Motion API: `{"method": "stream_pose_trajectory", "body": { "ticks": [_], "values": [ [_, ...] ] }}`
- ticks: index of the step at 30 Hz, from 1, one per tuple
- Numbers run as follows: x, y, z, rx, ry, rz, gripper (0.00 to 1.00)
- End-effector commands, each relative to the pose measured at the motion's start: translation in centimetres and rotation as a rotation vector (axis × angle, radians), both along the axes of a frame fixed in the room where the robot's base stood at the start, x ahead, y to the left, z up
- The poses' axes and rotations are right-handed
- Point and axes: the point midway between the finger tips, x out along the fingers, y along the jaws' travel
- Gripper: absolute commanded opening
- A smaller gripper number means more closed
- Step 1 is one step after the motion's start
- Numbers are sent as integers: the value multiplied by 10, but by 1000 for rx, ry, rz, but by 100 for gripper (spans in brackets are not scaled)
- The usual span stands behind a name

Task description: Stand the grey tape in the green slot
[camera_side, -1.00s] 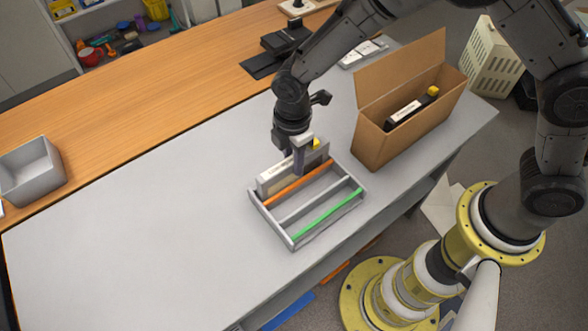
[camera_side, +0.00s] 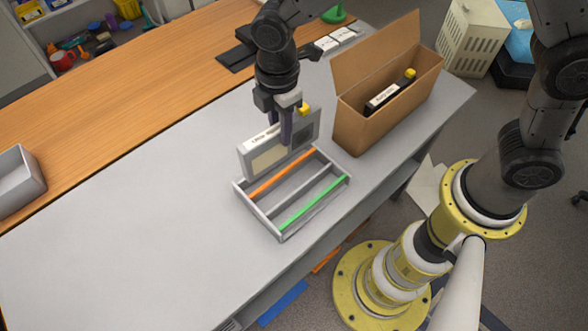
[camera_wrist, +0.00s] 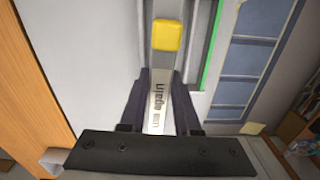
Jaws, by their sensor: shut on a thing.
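The grey tape (camera_side: 262,158) is a flat upright case with a label along its top edge and a yellow piece at one end. My gripper (camera_side: 287,130) is shut on the tape, its fingers on either side. The tape is held upright just above the far side of the grey rack (camera_side: 262,222), by the orange strip (camera_side: 280,173). The green slot, marked by a green strip (camera_side: 314,203), is on the rack's near side and empty. In the wrist view the tape (camera_wrist: 158,100) lies between both fingers, and the green strip (camera_wrist: 209,55) shows to its right.
An open cardboard box (camera_side: 380,118) holding a black tape (camera_side: 388,95) with a yellow end stands right of the rack. A grey bin (camera_side: 18,180) is at the far left. The table (camera_side: 130,235) left of the rack is clear.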

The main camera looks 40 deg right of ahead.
Motion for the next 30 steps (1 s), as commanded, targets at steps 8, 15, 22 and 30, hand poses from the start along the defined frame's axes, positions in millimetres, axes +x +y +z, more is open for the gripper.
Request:
{"method": "stream_pose_trajectory", "body": {
  "ticks": [8, 15, 22, 30],
  "values": [
    [-68, -1, -8, -5, 7, 21, 0],
    [-85, 4, -26, -6, 8, 59, 0],
    [-84, 4, -50, -5, 7, 58, 0],
    [-84, 4, -83, -5, 7, 58, 0]
  ]
}}
